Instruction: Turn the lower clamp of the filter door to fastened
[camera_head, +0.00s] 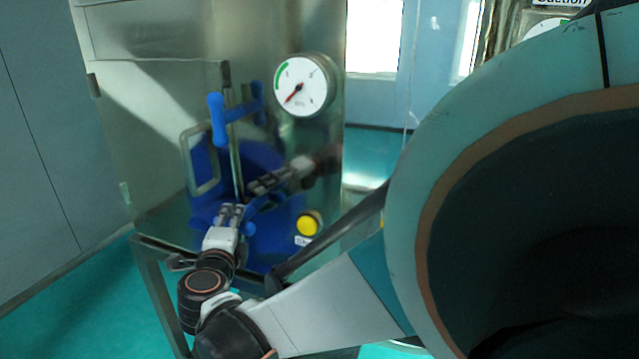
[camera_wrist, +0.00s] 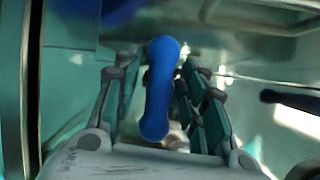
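The lower clamp (camera_head: 264,201) is a blue handle on the steel filter door (camera_head: 160,110), partly hidden by my gripper (camera_head: 231,211) in the head view. In the wrist view the blue clamp handle (camera_wrist: 158,90) runs nearly upright between the two fingers of my gripper (camera_wrist: 160,64). The fingers stand apart on either side of it, with a visible gap on the left. Contact on the right is unclear. The upper blue clamp (camera_head: 217,118) is higher on the door.
A metal door handle (camera_head: 188,165) is left of the clamps. A round gauge (camera_head: 305,85) and a yellow button (camera_head: 309,223) are to the right. The shiny cabinet reflects my arm.

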